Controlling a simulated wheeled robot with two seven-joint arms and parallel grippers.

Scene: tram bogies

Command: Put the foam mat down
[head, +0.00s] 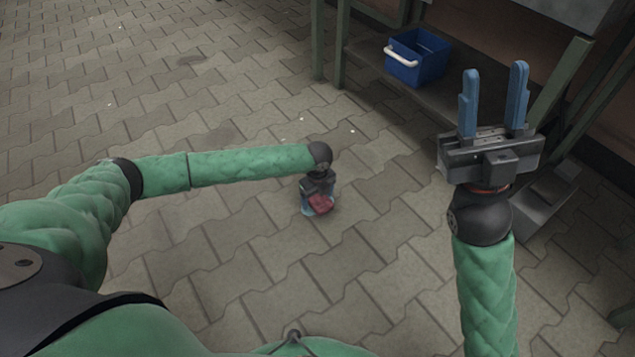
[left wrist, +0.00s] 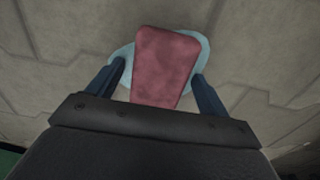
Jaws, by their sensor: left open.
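A dull red, rounded slab (head: 321,203) shows low at the end of my left arm, over the paving; I take it for the foam mat. In the left wrist view the red slab (left wrist: 166,65) lies between the two fingers. A pale blue piece (left wrist: 124,53) shows on both sides of it and seems to lie beneath. My left gripper (left wrist: 158,72) is open, its blue fingers on either side of the red slab. Whether the slab rests on the ground is hard to tell. My right gripper (head: 494,72) is open and empty, its fingers pointing up.
A blue crate (head: 420,62) with a white handle stands on a low shelf at the back right, between green metal posts (head: 338,45). Bare grey paving (head: 200,80) lies free to the left and around the left gripper.

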